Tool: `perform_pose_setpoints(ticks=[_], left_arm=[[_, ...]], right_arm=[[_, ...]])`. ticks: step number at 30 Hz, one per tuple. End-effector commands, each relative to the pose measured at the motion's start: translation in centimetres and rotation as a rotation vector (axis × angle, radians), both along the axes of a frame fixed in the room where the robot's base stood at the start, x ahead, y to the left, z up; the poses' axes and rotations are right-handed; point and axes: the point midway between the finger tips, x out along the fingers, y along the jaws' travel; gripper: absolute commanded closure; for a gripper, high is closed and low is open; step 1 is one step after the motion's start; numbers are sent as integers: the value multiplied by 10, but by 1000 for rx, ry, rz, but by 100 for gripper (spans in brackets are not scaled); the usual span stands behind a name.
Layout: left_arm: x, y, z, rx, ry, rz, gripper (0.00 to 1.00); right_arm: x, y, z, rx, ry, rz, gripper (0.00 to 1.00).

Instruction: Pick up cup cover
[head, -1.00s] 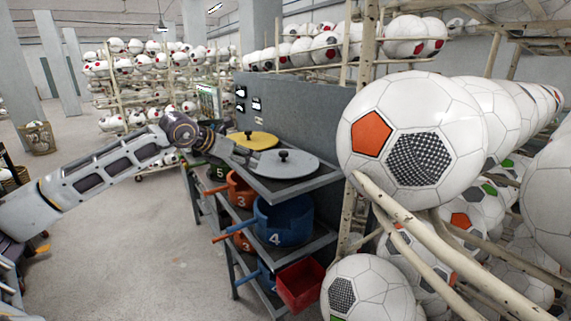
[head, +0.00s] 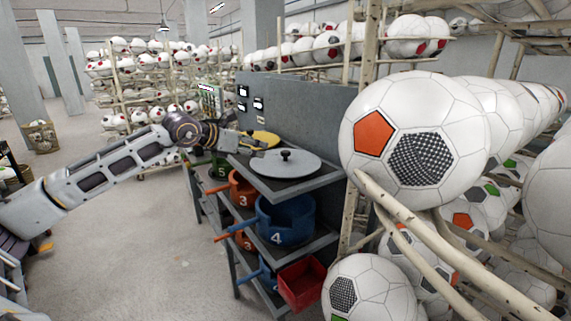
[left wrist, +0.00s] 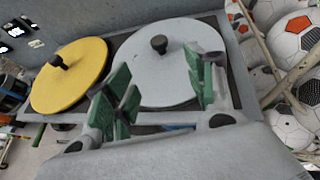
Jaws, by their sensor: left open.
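A round grey cover (head: 285,165) with a black knob lies flat on the top shelf of the rack; it also shows in the left wrist view (left wrist: 170,88). A yellow cover (head: 262,139) with a black knob lies behind it, and to its left in the left wrist view (left wrist: 72,82). My left gripper (head: 256,143) is open and empty above the shelf, near the yellow cover and partly in front of it in the head view. In the left wrist view its green-padded fingers (left wrist: 168,82) are spread across the near part of the grey cover. My right gripper is not in view.
Lower shelves hold a blue pot (head: 284,222), an orange pot (head: 243,188) and a red bin (head: 302,284). A grey panel (head: 300,110) stands behind the covers. A ball rack with large soccer balls (head: 412,140) crowds the right. The floor at left is clear.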

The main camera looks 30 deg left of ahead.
Motion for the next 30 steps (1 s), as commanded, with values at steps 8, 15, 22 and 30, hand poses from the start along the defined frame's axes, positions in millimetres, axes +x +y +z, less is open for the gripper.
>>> perform_pose_setpoints(ticks=[8,15,22,30], left_arm=[[12,-4,-4,-3,0,-1,45],[24,-9,-11,-1,0,0,45],[38,-13,-18,-3,0,0,45],[55,-19,-26,-2,0,0,45]], right_arm=[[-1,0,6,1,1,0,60],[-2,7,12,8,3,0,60],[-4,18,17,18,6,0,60],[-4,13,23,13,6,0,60]])
